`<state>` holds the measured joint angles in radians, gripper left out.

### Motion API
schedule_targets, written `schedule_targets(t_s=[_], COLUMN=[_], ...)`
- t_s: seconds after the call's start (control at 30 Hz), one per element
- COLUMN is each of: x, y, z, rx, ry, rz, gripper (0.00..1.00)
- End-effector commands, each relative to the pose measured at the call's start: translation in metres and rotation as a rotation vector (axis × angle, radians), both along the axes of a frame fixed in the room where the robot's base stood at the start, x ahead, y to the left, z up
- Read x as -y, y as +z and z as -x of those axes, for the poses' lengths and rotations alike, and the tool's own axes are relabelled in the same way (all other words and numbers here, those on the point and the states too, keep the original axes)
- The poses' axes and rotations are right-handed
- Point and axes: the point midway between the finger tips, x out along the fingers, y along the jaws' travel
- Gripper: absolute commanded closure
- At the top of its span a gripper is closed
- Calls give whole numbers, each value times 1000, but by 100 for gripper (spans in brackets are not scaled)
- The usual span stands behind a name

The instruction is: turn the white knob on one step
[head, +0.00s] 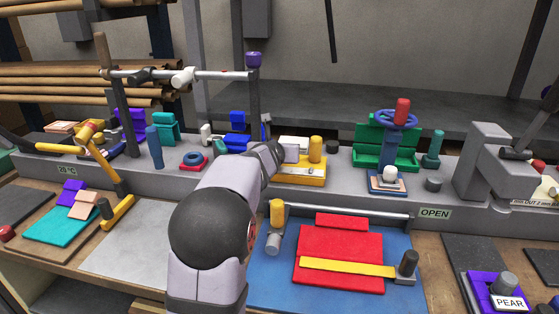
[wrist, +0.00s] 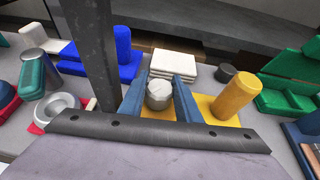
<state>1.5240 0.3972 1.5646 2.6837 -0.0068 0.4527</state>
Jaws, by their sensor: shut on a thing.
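The white knob (wrist: 159,95) is a pale faceted cap on a yellow base (wrist: 203,106), seen in the wrist view. My gripper (wrist: 161,90) has one blue finger on each side of the knob and is shut on it. A faint line or ridge shows on the knob's top; I cannot read its setting. In the head view my gripper (head: 280,152) is at the left end of the yellow base (head: 302,176), and my arm hides part of that area.
A yellow cylinder (wrist: 234,95) stands close to the right of my fingers. A white stack (wrist: 173,62) lies behind the knob. A dark post (wrist: 92,45) rises just left. Blue blocks (wrist: 98,58) stand beyond the post, and a dark cap (wrist: 225,73) sits at the back right.

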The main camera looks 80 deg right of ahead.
Motion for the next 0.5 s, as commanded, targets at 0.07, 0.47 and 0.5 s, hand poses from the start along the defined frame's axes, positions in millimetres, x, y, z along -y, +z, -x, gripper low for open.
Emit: schedule_targets(t_s=[0.07,0.47,0.5], x=[0,-4,-4], y=[-4,-6,-7], z=[-2,-4,-5], rx=[0,3,3], ry=[-7,-79,-89], rz=[10,2,1], gripper=[92,92,92])
